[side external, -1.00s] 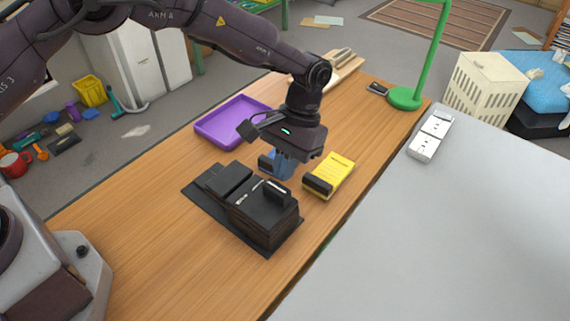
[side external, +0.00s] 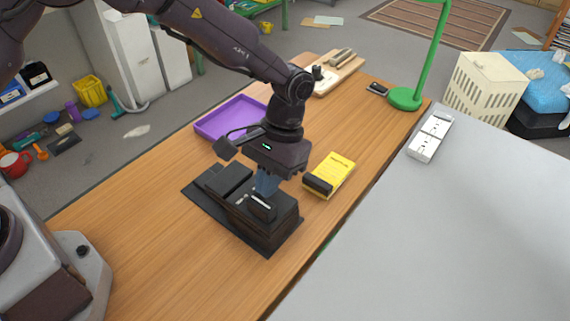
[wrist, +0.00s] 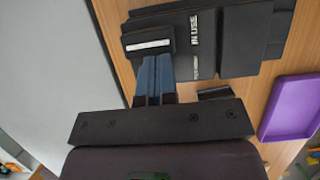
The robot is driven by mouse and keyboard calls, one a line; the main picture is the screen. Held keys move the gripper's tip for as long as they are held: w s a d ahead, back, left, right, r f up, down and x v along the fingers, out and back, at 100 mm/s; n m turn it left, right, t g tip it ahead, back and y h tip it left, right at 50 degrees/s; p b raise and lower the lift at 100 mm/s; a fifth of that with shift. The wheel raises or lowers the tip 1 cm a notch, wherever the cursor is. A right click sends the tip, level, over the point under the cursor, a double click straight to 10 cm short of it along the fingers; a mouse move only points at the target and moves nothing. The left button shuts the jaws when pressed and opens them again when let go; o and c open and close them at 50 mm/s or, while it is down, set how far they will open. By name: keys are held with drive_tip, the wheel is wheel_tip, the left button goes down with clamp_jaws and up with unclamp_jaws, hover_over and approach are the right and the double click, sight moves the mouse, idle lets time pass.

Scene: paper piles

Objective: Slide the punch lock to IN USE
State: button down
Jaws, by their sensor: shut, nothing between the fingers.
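The black hole punch (side external: 226,181) lies on its dark base plate on the desk. Its lock, a raised black block with a white stripe (wrist: 150,44), sits on top of the punch; it also shows in the side view (side external: 262,207). White lettering reading IN USE (wrist: 194,30) is beside the block in the wrist view, roughly level with it; a second, smaller word below is blurred. My gripper (wrist: 154,62) is shut and empty, its blue fingertips close against the block's near side. In the side view my gripper (side external: 265,186) is low over the punch. Contact is not clear.
A yellow pad (side external: 336,168) lies right of the punch. A purple tray (side external: 204,134) is behind it. A green lamp base (side external: 404,98) and a wooden board (side external: 345,75) stand farther back. The front left of the desk is clear.

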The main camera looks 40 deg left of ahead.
drive_tip(key=shift+s+f, duration=0.1)
drive_tip(key=w, duration=0.3)
drive_tip(key=shift+w, duration=0.35)
drive_tip(key=v, duration=1)
drive_tip(key=shift+w, duration=0.25)
